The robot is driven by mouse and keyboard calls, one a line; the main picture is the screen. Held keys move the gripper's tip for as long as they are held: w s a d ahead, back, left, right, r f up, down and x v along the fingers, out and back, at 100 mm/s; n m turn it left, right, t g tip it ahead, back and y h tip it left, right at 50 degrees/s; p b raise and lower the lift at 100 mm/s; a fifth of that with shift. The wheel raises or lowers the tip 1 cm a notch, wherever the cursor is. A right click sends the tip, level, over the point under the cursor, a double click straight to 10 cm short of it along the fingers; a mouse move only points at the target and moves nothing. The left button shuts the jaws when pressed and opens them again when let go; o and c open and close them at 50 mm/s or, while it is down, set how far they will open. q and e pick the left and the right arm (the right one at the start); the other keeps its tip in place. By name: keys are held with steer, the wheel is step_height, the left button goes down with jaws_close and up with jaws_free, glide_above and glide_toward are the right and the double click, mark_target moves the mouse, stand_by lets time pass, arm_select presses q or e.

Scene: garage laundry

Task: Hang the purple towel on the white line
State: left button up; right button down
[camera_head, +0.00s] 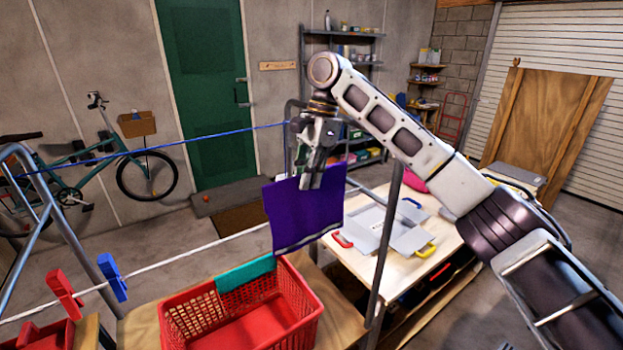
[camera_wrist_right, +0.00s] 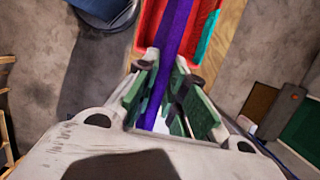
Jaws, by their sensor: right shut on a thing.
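The purple towel (camera_head: 305,212) hangs from my right gripper (camera_head: 316,178), which is shut on its upper edge. In the right wrist view the towel (camera_wrist_right: 172,60) shows edge-on as a narrow strip between the green finger pads of my right gripper (camera_wrist_right: 168,105). The white line (camera_head: 190,255) runs from the lower left up to the towel's left edge. Beyond that edge the towel hides it, so I cannot tell whether they touch. A blue line (camera_head: 200,140) runs higher, behind the gripper. My left gripper is not in view.
A red basket (camera_head: 240,318) with a teal cloth (camera_head: 246,273) over its rim stands below the towel. Red (camera_head: 64,293) and blue (camera_head: 112,277) clothespins sit by the white line at left. A wooden table (camera_head: 440,250) with trays is at right. A metal post (camera_head: 385,245) stands right of the towel.

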mark_target(308, 207)
steer(key=shift+f+b, duration=0.55)
steer(key=shift+f, duration=3.6)
steer(key=c, duration=1.4)
jaws_free()
steer(key=shift+v, duration=6)
